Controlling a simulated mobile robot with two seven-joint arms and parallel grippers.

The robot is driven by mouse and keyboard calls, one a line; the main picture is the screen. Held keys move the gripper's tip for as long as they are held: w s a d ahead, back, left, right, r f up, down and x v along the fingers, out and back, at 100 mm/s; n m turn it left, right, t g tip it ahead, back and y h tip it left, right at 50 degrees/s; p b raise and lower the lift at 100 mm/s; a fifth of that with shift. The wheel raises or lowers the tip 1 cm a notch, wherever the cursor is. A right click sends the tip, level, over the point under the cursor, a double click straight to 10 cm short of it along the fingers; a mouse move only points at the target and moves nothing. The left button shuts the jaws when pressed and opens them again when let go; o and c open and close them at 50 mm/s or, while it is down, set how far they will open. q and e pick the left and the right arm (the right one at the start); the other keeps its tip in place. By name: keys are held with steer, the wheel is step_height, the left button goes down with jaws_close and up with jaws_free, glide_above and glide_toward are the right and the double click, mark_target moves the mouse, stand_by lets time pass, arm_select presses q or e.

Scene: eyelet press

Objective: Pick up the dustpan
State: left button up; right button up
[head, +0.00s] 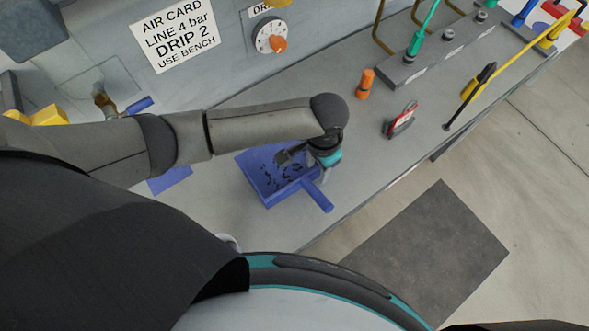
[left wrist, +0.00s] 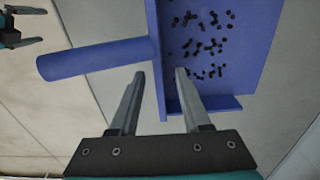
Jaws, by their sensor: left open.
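The blue dustpan (head: 256,178) lies on the grey bench with small dark bits in its pan. Its handle (head: 318,196) points toward the bench's front edge. My left gripper (head: 288,157) is over the pan near the handle end and partly hides it. In the left wrist view my left gripper (left wrist: 160,73) is open, and the dustpan's near wall (left wrist: 152,20) runs between its fingertips in the picture. I cannot tell whether they touch it. The handle (left wrist: 95,58) extends left. My right gripper (left wrist: 30,27) shows at the upper left of the wrist view, open and empty.
An orange cylinder (head: 366,84) and a red-and-grey item (head: 400,120) stand on the bench to the right. A grey block with tools (head: 430,60) and a yellow-handled tool (head: 500,65) lie further right. A dark mat (head: 428,252) lies on the floor.

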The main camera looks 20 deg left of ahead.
arm_select(q)
steer(key=shift+f, duration=0.25)
steer(key=shift+c, duration=0.4)
jaws_close()
